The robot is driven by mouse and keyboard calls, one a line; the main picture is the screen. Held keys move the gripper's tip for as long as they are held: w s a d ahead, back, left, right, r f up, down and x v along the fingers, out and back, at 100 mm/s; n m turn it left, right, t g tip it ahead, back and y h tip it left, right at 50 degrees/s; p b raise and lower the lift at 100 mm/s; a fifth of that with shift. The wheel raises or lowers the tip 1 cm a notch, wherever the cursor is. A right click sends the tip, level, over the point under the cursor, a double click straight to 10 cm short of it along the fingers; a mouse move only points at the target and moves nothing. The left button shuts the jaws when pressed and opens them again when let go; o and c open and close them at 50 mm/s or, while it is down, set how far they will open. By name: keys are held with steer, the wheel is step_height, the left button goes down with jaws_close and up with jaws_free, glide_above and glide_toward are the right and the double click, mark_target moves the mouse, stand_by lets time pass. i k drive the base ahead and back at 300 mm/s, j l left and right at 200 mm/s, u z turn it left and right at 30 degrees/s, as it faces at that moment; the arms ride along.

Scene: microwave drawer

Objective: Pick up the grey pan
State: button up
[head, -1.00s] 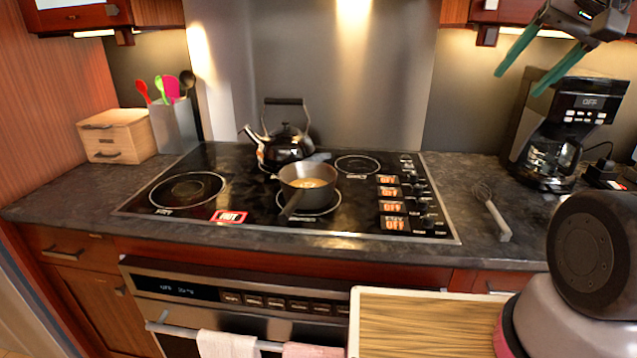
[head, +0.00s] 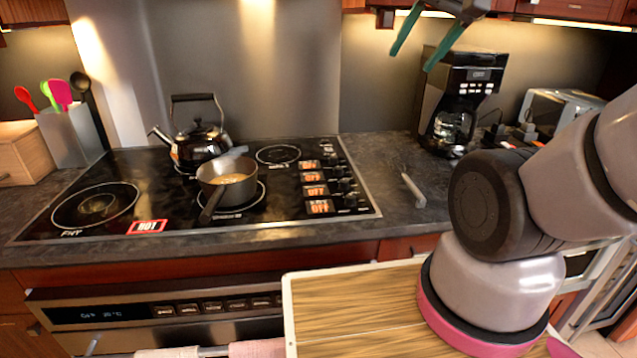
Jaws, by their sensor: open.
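The grey pan (head: 228,188) sits on the front middle burner of the black cooktop.
A black kettle (head: 198,142) stands just behind the pan. A coffee maker (head: 458,105) and a whisk (head: 412,188) are on the counter to the right. A utensil holder (head: 72,135) is at the left. A red HOT label (head: 147,227) shows on the cooktop's front left.

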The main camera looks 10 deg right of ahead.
mark_target(244, 169)
steer(key=k+z, duration=0.1)
steer(key=z, duration=0.25)
steer(key=k+j+z, duration=0.1)
steer(key=z, duration=0.2)
steer(key=k+z, duration=0.1)
steer(key=z, duration=0.25)
steer(key=u, duration=1.7)
steer(key=k+j+z, duration=0.1)
steer(key=k+j, duration=0.4)
steer(key=k, duration=0.15)
